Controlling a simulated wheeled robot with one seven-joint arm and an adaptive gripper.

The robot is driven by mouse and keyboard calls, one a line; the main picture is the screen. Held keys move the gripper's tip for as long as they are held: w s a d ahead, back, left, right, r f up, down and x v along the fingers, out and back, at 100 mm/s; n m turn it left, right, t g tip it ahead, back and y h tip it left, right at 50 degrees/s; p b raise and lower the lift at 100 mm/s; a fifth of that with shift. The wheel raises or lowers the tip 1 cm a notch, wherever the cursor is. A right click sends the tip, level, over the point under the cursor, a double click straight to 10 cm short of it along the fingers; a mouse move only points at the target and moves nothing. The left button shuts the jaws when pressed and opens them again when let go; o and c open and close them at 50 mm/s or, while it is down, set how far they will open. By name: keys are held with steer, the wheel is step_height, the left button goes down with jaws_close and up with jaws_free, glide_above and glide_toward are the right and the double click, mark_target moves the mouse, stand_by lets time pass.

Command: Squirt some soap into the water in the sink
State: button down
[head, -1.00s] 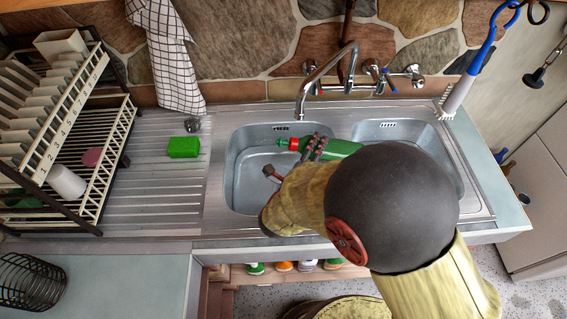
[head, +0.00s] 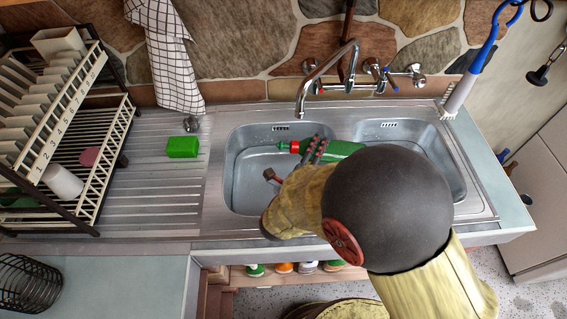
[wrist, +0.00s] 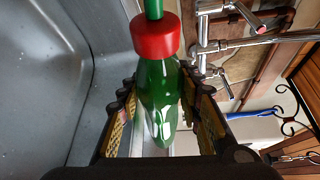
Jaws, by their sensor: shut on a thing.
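A green soap bottle (head: 343,149) with a red cap lies on its side in the air over the sink, its nozzle end toward the left. My gripper (head: 315,151) is shut on it, with a finger on each side of its body; the wrist view shows the bottle (wrist: 160,95) between the fingers. The double sink (head: 238,190) has a left and a right basin. The bottle's red cap is above the left basin, and the left basin looks grey-blue inside. My arm hides part of the right basin.
A chrome faucet (head: 302,95) rises behind the sink, its spout over the basins. A green sponge (head: 182,147) lies on the ribbed drainboard (head: 155,190) at left. A dish rack (head: 70,150) stands further left. A blue-handled brush (head: 470,80) is at the right.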

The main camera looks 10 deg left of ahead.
steer(key=shift+f+n+t+h+b, duration=0.3)
steer(key=shift+f+n+b, duration=0.4)
steer(key=shift+b, duration=0.45)
stand_by(1.4)
